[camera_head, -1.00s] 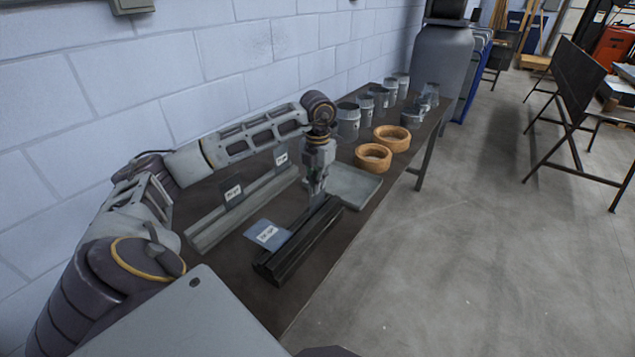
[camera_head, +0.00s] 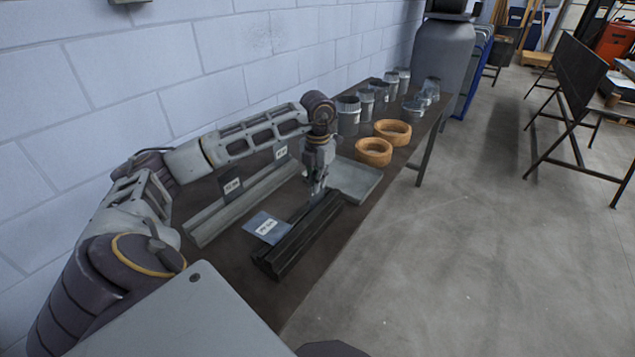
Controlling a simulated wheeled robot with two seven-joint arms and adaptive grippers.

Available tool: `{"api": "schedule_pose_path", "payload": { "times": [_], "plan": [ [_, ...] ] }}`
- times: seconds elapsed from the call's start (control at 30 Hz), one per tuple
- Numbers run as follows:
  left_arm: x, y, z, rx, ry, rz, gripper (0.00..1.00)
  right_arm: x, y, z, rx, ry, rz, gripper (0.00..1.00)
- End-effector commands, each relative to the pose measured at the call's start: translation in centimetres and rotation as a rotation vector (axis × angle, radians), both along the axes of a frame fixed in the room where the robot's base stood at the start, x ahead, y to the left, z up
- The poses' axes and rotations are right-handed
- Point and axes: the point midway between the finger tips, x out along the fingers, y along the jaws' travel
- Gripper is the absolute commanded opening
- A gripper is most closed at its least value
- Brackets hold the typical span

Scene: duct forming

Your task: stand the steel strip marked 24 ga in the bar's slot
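A long dark bar (camera_head: 292,248) lies on the dark table, running away from me. A blue-grey steel strip (camera_head: 258,219) with a white label lies low along its left side. Two more labelled strips, a near one (camera_head: 231,193) and a far one (camera_head: 281,159), stand upright along a light-grey bar (camera_head: 213,222) to the left. The label prints are too small to read surely, so I cannot tell which strip is 24 ga. My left gripper (camera_head: 317,190) points down at the dark bar's far end. Its fingertips are too small to show their opening or any hold. My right gripper is out of view.
A shallow grey tray (camera_head: 362,184) lies just beyond the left gripper. Two orange-brown rings (camera_head: 373,152) and several metal cans (camera_head: 348,117) stand farther back. A block wall borders the table on the left. Open floor lies to the right.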

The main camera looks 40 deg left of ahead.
Motion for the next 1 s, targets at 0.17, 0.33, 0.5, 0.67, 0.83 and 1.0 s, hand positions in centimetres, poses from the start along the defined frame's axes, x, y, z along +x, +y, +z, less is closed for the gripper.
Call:
{"api": "schedule_pose_path", "payload": {
  "times": [0.17, 0.33, 0.5, 0.67, 0.83, 1.0],
  "plan": [
    [0.0, 0.0, 0.0, 0.0, 0.0, 0.0, 0.05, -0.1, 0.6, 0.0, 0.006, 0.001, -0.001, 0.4],
    [0.0, 0.0, 0.0, 0.0, 0.0, 0.0, 0.27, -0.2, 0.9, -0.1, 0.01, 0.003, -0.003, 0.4],
    [0.0, 0.0, 0.0, 0.0, 0.0, 0.0, 0.3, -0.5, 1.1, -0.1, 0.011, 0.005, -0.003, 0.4],
    [0.0, 0.0, 0.0, 0.0, 0.0, 0.0, 0.3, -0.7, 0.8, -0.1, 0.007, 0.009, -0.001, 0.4],
    [0.0, 0.0, 0.4, 0.0, 0.0, 0.0, 0.3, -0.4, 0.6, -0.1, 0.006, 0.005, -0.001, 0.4],
    [0.1, 0.0, 1.5, 0.0, -0.002, 0.0, 0.3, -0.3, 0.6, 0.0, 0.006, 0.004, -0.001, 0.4]
  ]
}}
